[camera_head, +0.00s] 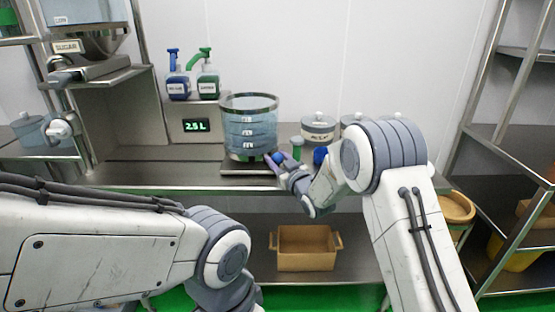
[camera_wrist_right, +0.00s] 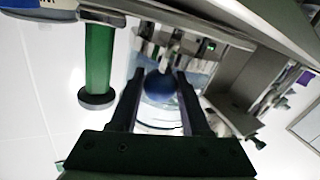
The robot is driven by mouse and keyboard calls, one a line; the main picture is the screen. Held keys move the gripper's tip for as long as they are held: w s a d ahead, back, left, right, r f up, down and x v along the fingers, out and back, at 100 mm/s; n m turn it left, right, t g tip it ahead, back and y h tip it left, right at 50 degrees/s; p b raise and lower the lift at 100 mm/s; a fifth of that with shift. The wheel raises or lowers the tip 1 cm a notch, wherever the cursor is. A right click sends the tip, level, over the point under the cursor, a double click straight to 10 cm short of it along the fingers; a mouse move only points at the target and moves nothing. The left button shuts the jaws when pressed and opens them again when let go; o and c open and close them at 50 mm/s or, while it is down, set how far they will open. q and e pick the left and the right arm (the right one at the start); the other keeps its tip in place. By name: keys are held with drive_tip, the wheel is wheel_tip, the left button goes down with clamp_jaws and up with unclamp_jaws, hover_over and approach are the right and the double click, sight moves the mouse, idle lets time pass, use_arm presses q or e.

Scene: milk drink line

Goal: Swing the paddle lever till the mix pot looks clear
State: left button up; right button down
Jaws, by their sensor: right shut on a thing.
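The mix pot (camera_head: 250,128) is a clear, dark-rimmed vessel with white level labels, standing on the steel counter. Its contents look bluish; how clear they are is hard to tell. My right gripper (camera_head: 283,166) is low at the pot's right side, with its fingers around a blue ball knob (camera_head: 277,158). In the right wrist view the same knob (camera_wrist_right: 160,87) sits between the two dark fingers, with the pot behind it.
A display (camera_head: 196,125) reads 2.5 L left of the pot. Pump bottles (camera_head: 208,80) stand above it. A green cylinder (camera_head: 297,149) and lidded tubs (camera_head: 318,128) are to the right. A brown crate (camera_head: 305,250) sits on the lower shelf. The counter front left is clear.

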idle(0.8)
drive_tip(key=shift+s+a+f+b, duration=0.1)
drive_tip(key=shift+s+a+b, duration=0.2)
drive_tip(key=shift+a+b, duration=0.1)
drive_tip(key=a+b, duration=0.1)
drive_tip(key=a, duration=0.1)
drive_tip(key=s+a+b, duration=0.1)
drive_tip(key=a, duration=0.1)
drive_tip(key=s+a+b, duration=0.1)
drive_tip(key=a+b, duration=0.1)
drive_tip(key=shift+s, duration=0.2)
drive_tip(key=shift+a+b, duration=0.55)
drive_tip(key=shift+a, duration=0.6)
drive_tip(key=shift+c, duration=1.9)
unclamp_jaws()
drive_tip(key=shift+s+d, duration=0.15)
